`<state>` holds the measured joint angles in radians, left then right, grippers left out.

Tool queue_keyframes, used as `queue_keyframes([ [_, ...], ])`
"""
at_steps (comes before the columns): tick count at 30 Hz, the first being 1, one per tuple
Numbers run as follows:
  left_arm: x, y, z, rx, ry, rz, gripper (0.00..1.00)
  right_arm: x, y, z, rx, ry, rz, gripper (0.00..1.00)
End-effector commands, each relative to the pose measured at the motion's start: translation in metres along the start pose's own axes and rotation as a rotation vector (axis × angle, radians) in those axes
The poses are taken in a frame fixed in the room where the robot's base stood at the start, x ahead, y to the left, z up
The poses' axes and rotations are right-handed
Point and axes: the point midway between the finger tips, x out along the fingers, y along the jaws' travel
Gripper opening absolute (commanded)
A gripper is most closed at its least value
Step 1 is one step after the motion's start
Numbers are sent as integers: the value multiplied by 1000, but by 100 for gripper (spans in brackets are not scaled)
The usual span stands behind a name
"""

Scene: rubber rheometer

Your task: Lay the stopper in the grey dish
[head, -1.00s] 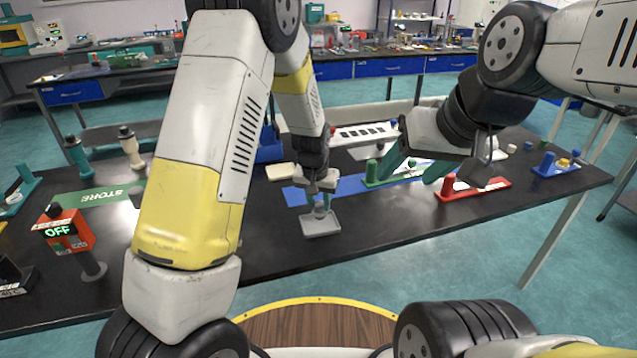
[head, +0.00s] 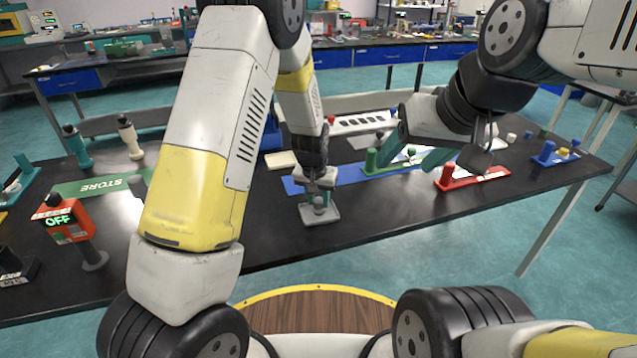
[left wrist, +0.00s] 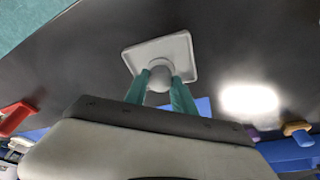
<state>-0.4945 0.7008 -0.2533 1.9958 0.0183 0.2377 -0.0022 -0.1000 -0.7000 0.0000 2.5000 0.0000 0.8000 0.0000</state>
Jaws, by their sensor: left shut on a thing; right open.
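A small round grey stopper (left wrist: 160,78) sits between the two teal fingers of my left gripper (left wrist: 161,88), which is shut on it. In the head view the stopper (head: 319,202) and my left gripper (head: 319,195) are right over the square grey dish (head: 329,216) at the table's front middle. The dish (left wrist: 180,45) shows flat under the stopper in the left wrist view. The stopper is low at the dish; I cannot tell whether it touches the bottom. My right gripper (head: 413,163) is open and empty, above the table to the right.
A green stand (head: 372,163) and a red stand (head: 447,178) are on the right of the black table. A blue mat (head: 350,184) lies behind the dish. A red OFF device (head: 68,222) and a green STORE mat (head: 95,187) are at the left.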

Motion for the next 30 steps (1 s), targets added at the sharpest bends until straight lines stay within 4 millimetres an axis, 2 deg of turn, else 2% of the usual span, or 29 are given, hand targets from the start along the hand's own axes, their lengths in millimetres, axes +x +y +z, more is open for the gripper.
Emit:
queue_keyframes([
  [5, 3, 0, 1, 0, 0, 0, 0, 0, 0, 0, 0, 0, 0, 63],
  [6, 3, 0, 1, 0, 0, 0, 33, 0, 0, 0, 0, 0, 0, 63],
  [9, 3, 0, 1, 0, 0, 0, 52, 0, 0, 0, 0, 0, 0, 63],
  [10, 3, 0, 1, 0, 0, 0, 56, 0, 0, 0, 0, 0, 0, 63],
  [20, 0, 0, 0, 0, 1, 0, 56, 0, 0, 0, 0, 0, 0, 63],
  [23, -10, 0, 0, 0, 3, 0, 56, 0, 0, 0, 0, 0, 0, 63],
  [30, -51, 1, 0, 1, 4, 1, 56, 0, 0, 0, 0, 0, 0, 63],
])
